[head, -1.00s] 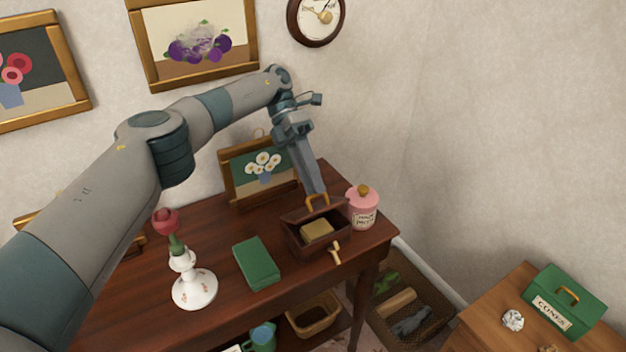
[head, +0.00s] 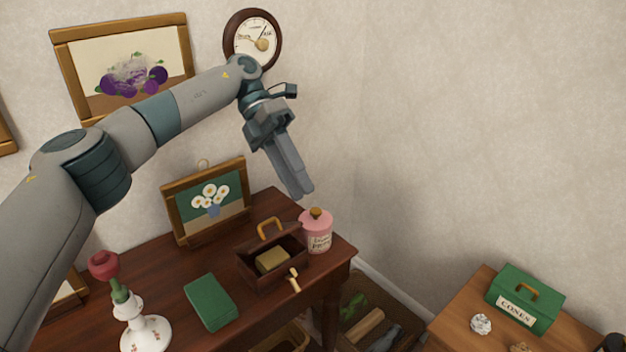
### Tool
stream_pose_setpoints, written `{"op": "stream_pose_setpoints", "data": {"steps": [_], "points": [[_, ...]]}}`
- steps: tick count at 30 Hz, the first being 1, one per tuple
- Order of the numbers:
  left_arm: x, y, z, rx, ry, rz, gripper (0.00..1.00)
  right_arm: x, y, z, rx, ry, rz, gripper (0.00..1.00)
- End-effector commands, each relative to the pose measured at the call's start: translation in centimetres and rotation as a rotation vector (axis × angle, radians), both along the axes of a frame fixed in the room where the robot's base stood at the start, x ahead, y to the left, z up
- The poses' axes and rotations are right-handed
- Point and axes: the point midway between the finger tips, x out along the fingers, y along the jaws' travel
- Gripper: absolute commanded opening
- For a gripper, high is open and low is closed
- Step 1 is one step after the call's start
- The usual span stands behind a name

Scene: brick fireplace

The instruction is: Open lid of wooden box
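The wooden box (head: 262,275) stands on the dark table, left of the pink jar. Its lid (head: 284,244) is raised and leans back, with a curved golden handle (head: 270,226) on it. A tan block (head: 273,259) shows inside the open box. A small golden clasp piece (head: 293,281) sticks out at its front. My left gripper (head: 302,193) hangs above and behind the box, apart from the lid and handle, above the pink jar. Its two fingers lie close together with nothing visible between them. My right gripper is not in view.
The pink jar (head: 317,232) stands close right of the box. A green book (head: 211,302), a white candlestick (head: 143,333) with a rose and a framed flower picture (head: 208,203) share the table. A green case (head: 525,299) sits on another table at right.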

Motion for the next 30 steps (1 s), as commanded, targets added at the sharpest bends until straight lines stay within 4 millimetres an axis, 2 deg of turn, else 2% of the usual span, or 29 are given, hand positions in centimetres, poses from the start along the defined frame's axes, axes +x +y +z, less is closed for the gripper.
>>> {"op": "stream_pose_setpoints", "data": {"steps": [3,9,20,23,24,30], "points": [[-0.8,-1.5,0.9,-0.001,-0.002,-0.003,0.26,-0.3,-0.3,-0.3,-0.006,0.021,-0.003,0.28],[-1.4,-2.8,1.8,-0.001,-0.002,-0.001,0.26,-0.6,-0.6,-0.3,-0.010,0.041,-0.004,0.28],[-1.5,-3.1,2.1,0.000,0.000,0.000,0.26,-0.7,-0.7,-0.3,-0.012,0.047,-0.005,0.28],[-1.5,-3.0,2.1,0.004,0.001,0.002,0.03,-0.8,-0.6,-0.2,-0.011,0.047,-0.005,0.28],[-1.5,-3.0,2.1,0.011,0.002,0.005,0.00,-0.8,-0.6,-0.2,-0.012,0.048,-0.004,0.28],[-1.8,-2.5,1.8,0.129,0.015,0.071,0.00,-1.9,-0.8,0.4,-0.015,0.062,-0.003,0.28]]}}
